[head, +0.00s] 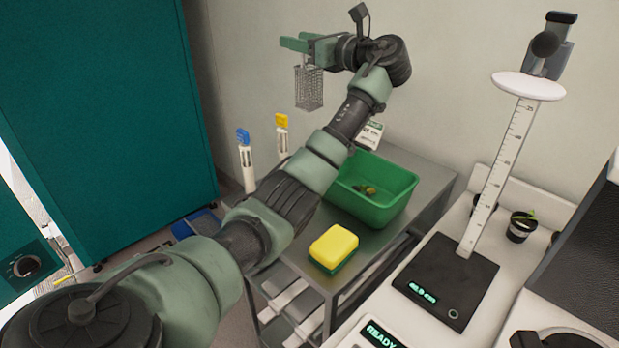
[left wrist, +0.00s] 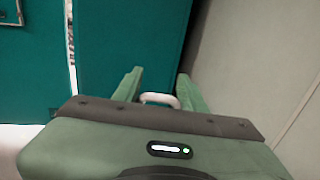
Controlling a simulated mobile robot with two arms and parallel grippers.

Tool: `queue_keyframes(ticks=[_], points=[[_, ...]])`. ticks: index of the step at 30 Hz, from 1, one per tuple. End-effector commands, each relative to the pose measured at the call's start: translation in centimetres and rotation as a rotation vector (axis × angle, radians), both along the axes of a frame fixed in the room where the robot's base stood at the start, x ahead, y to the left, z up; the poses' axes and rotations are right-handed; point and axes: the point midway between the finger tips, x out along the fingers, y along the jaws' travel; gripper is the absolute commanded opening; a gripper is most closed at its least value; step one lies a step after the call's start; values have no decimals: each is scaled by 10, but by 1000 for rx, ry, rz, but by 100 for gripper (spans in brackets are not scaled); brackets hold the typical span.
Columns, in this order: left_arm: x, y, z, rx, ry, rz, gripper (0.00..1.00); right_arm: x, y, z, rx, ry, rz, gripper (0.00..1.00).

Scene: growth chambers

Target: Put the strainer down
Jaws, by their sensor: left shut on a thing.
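The strainer (head: 309,88) is a grey wire-mesh basket, seen in the head view hanging upright in the air below the fingers of my left gripper (head: 294,44). My left gripper is shut on it, high above and behind the metal cart. In the left wrist view a pale curved handle (left wrist: 160,99) shows between the two green fingers (left wrist: 158,88); the basket itself is hidden there. My right gripper is not in view.
A metal cart (head: 420,207) carries a green tub (head: 385,212) with small brownish bits inside and a yellow sponge (head: 334,247). A height gauge (head: 500,165) and a potted seedling (head: 521,226) stand on the right bench. A teal cabinet (head: 110,110) stands at left.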

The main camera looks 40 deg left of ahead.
Motion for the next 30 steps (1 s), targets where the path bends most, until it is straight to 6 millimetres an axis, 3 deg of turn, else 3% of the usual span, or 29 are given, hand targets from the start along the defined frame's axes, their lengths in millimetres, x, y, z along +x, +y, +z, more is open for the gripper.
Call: queue_keyframes(ticks=[5,18,30], points=[[6,2,-20,-1,8,-6,0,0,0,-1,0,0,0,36],[5,2,-132,-1,8,-6,0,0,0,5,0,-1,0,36],[5,2,-182,-1,7,-5,0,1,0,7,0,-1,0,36]])
